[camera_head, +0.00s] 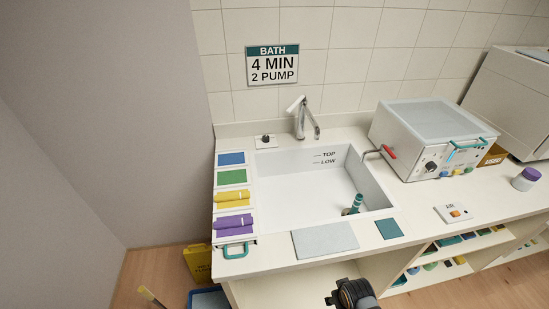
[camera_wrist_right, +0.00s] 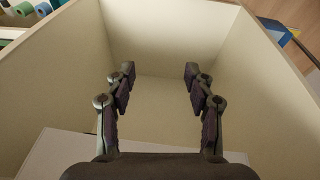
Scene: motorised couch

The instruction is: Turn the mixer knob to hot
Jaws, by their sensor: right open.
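A small black knob (camera_head: 265,138) sits on a pale plate on the counter behind the sink's left end, left of the tap. It looks like the mixer knob; its markings are too small to read. The silver tap (camera_head: 301,115) stands upright behind the white sink (camera_head: 310,195). My right gripper (camera_wrist_right: 160,95) is open and empty in the right wrist view, over a pale open compartment. In the head view only a dark part of an arm shows at the bottom edge, well below and right of the knob. My left gripper is out of view.
Coloured cards and pouches (camera_head: 234,197) line the sink's left side. A bottle-like teal item (camera_head: 356,204) stands in the sink. A grey-lidded machine (camera_head: 425,140) with a red-tipped lever is at right. The wall sign (camera_head: 272,65) reads "BATH 4 MIN 2 PUMP". A grey pad (camera_head: 325,240) lies in front.

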